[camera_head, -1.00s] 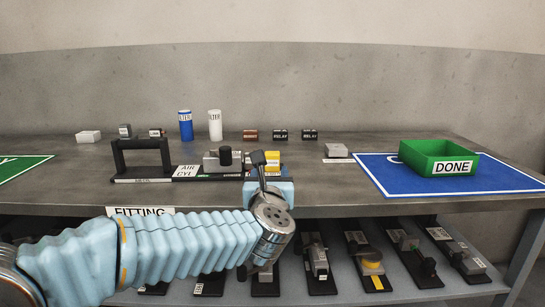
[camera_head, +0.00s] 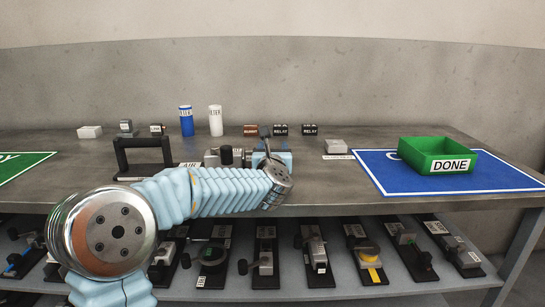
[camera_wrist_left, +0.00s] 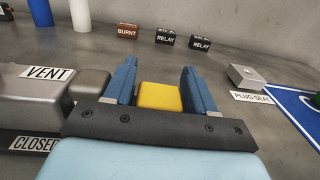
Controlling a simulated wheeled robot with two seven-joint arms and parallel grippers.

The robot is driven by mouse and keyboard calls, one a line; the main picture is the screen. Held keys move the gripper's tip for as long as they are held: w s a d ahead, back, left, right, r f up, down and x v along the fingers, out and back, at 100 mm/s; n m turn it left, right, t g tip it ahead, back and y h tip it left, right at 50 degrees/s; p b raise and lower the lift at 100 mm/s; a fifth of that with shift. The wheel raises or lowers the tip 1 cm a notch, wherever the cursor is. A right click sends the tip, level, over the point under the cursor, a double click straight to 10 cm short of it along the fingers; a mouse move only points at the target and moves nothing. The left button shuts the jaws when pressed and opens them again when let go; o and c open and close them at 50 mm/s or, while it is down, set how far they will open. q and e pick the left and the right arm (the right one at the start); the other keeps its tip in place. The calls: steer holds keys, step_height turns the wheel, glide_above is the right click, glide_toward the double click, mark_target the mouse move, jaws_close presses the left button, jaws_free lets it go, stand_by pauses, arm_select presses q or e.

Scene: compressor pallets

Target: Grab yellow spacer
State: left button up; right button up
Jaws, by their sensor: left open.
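The yellow spacer (camera_wrist_left: 160,96) is a small yellow block in the left wrist view. It lies between the two blue fingers of my left gripper (camera_wrist_left: 160,88), with a gap visible at its right side. The gripper is open around it, and I cannot tell whether either finger touches it. In the head view my left gripper (camera_head: 268,150) is over the table beside the grey compressor part, and my arm and gripper hide the spacer. My right gripper is not in view.
A grey block labelled VENT (camera_wrist_left: 50,98) stands close on the left. BURNT (camera_head: 250,130) and RELAY boxes stand behind. A plug seat block (camera_head: 336,146), blue mat (camera_head: 378,172) and green DONE bin (camera_head: 415,162) are to the right. A black handle frame (camera_head: 143,155) stands left.

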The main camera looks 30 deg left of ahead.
arm_select(q)
steer(key=c, duration=0.7)
steer(key=shift+c, duration=0.3)
